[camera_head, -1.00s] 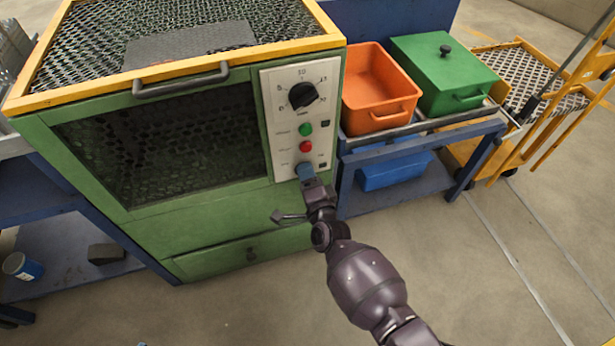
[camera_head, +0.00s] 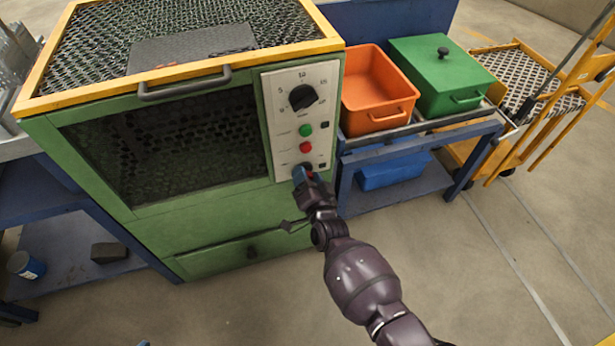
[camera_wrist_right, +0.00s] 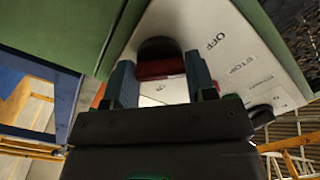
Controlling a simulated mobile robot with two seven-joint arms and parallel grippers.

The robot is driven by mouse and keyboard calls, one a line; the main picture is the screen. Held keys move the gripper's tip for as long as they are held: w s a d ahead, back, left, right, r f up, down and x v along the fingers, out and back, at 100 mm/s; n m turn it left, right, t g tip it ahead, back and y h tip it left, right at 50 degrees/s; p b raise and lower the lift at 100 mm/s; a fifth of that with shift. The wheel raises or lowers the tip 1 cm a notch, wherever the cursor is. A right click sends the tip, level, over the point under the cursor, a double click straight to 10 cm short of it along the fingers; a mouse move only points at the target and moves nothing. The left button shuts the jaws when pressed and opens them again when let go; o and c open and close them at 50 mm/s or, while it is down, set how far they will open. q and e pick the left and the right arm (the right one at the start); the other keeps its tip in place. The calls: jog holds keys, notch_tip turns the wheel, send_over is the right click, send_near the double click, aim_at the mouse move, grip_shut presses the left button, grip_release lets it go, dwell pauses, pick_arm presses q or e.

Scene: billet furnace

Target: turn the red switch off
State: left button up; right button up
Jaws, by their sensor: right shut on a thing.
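The red switch (camera_wrist_right: 160,68) sits low on the white control panel (camera_head: 291,85) of the green furnace. In the right wrist view it shows as a red bar in front of a dark round part, between the two blue fingers. My right gripper (camera_head: 302,172) is at the bottom of the panel, its fingers (camera_wrist_right: 158,62) shut on the switch from both sides. The lettering OFF and STOP is readable on the panel in the wrist view. In the head view the fingers mostly cover the switch, so its setting is unclear. My left gripper is out of view.
Above the switch are a red button (camera_head: 305,147), a green button (camera_head: 305,130) and a black dial (camera_head: 303,96). The furnace door (camera_head: 160,150) with its handle is left of the panel. An orange bin (camera_head: 375,92) and a green lidded box (camera_head: 440,75) stand on the cart to the right.

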dwell(0.4)
jog(key=o, duration=0.9)
jog(key=shift+o, duration=0.2)
pick_arm(q)
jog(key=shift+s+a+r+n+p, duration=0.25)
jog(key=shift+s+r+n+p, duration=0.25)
jog(key=shift+p, duration=1.2)
pick_arm(e)
jog(key=v, duration=1)
jog(key=shift+s, duration=0.4)
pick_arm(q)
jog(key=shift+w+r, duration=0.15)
